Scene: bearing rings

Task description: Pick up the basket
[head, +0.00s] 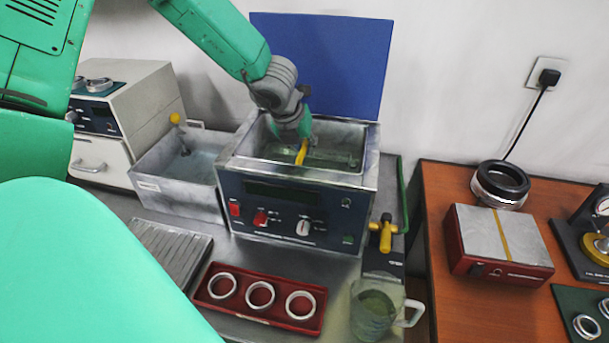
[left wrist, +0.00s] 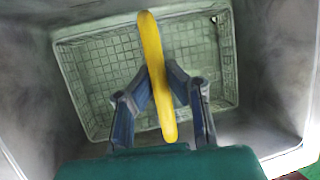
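The basket (left wrist: 200,50) is a pale green mesh tray inside the grey tank of the cleaning machine (head: 290,205). Its yellow handle (left wrist: 152,60) stands up and shows in the head view (head: 301,152). My left gripper (left wrist: 160,88) reaches down into the tank from above. Its two fingers lie close on either side of the yellow handle and appear shut on it. The basket still appears low in the tank, and part of it is hidden behind the fingers and handle. My right gripper is in neither view.
A second grey tank (head: 180,175) with a yellow-topped handle stands left of the machine. A red tray (head: 262,315) with three rings and a glass beaker (head: 372,310) are in front. A blue panel (head: 335,60) rises behind.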

